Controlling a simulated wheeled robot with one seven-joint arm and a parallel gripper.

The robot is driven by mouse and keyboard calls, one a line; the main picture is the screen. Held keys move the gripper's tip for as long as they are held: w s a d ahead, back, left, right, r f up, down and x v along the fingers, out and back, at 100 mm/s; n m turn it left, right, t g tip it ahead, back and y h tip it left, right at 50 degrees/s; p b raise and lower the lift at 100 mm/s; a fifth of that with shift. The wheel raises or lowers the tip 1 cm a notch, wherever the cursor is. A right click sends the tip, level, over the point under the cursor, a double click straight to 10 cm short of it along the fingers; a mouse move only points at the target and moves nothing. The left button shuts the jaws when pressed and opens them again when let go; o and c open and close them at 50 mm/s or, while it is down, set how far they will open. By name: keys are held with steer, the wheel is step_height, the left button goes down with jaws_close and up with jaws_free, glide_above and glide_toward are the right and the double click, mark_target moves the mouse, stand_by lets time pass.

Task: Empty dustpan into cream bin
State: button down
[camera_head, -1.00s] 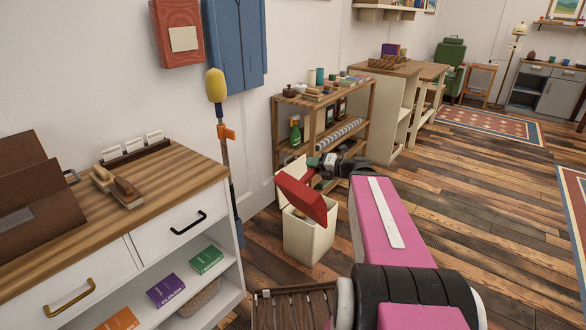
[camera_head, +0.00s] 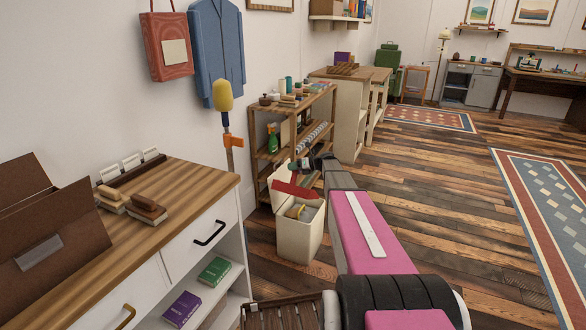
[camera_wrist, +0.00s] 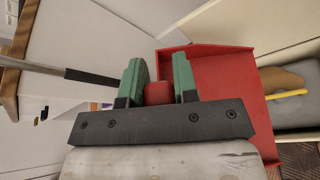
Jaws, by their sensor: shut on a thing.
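The cream bin (camera_head: 297,240) stands on the floor beside the white cabinet, with its lid up at the back. Inside it shows a tan and yellow item (camera_head: 295,211), also seen in the wrist view (camera_wrist: 284,80). The red dustpan (camera_head: 295,190) is over the bin's opening at its far side. In the wrist view the dustpan (camera_wrist: 215,75) is seen edge-on in part, and its pan looks bare where visible. My gripper (camera_wrist: 158,88) is shut on the dustpan's red handle, between green fingers. In the head view my gripper (camera_head: 297,168) is above the bin's back.
A white cabinet (camera_head: 215,235) with a wooden top stands close on the left. A wooden shelf unit (camera_head: 262,155) with a green spray bottle (camera_head: 273,138) is behind the bin. A slatted crate (camera_head: 280,314) is at the front. Open plank floor lies to the right.

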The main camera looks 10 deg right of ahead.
steer(key=shift+s+a+f+n+t+h, duration=0.4)
steer(key=shift+s+a+f+n+h, duration=0.1)
steer(key=shift+s+a+f+n, duration=0.55)
steer(key=shift+s+a+f+n+t+h, duration=0.45)
steer(key=shift+s+a+f+n, duration=0.35)
steer(key=shift+a+n, duration=0.45)
